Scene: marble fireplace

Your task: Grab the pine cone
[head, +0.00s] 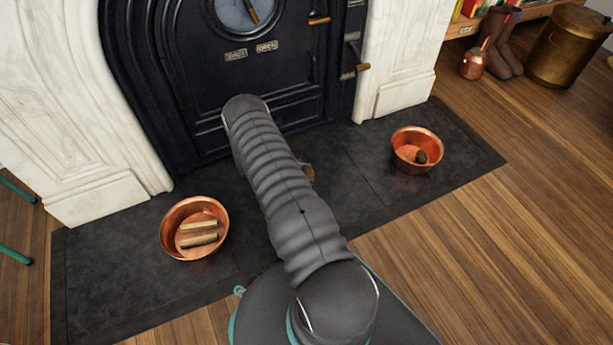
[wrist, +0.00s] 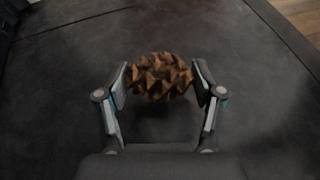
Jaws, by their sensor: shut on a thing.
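In the wrist view a brown pine cone (wrist: 160,77) with pointed scales sits between the two fingers of my gripper (wrist: 160,82). The fingers press on its left and right sides. Dark slate shows below and around it; I cannot tell whether the cone still touches the slate. In the head view my arm hides the gripper and most of this cone; a small brown bit shows just right of the arm. Another small dark brown object, perhaps a pine cone (head: 421,157), lies in the right copper bowl (head: 405,135).
A left copper bowl (head: 167,226) holds wooden pieces (head: 199,239). Both bowls stand on the dark slate hearth (head: 110,278) before a black stove front (head: 285,75) with white marble sides. Boots (head: 502,48), a copper jug (head: 474,62) and a brass bin (head: 566,48) stand at the far right.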

